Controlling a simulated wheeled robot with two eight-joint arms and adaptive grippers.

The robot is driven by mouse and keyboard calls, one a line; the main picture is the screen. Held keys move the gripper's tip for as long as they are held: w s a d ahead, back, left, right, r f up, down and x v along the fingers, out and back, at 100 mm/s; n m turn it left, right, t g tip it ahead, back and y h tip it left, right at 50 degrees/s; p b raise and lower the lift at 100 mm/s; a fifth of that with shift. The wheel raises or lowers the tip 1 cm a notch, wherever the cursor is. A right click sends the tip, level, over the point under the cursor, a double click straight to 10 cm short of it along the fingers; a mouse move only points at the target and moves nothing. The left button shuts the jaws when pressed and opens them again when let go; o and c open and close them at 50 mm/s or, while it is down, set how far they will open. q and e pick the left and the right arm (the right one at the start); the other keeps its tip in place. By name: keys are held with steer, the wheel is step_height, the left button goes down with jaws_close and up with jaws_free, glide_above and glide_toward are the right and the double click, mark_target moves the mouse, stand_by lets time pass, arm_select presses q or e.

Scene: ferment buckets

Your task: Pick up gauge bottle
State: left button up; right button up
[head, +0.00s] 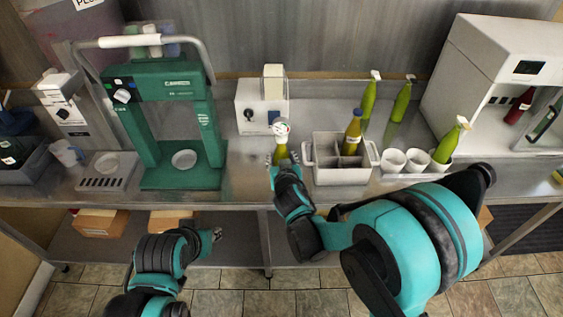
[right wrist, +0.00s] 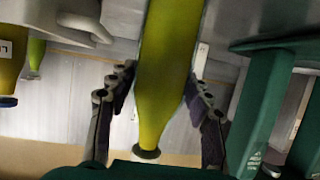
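The gauge bottle (head: 281,151) is yellow-green with a round white dial on top. It stands upright on the steel bench, left of the grey crate. My right gripper (head: 282,161) is at the bottle with its fingers spread to either side. In the right wrist view the bottle (right wrist: 165,75) shows upside down between the finger pads of the right gripper (right wrist: 160,98), with narrow gaps beside it. The dial is not clear there. My left gripper (head: 215,235) hangs low in front of the bench, away from the bottle; its fingers are too small to read.
The grey crate (head: 326,176) holds a bottle (head: 352,132). White cups (head: 393,160) and pump-topped green bottles (head: 402,101) stand farther right. A green press (head: 182,178) stands left, and a white boxed device (head: 250,117) behind.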

mark_target(282, 136)
jaws_close()
steer(key=shift+r, duration=0.1)
step_height(282, 136, up, 9)
steer(key=p, duration=0.4)
steer(key=shift+r, duration=0.2)
steer(key=shift+r+p, duration=1)
steer(key=shift+r, duration=0.45)
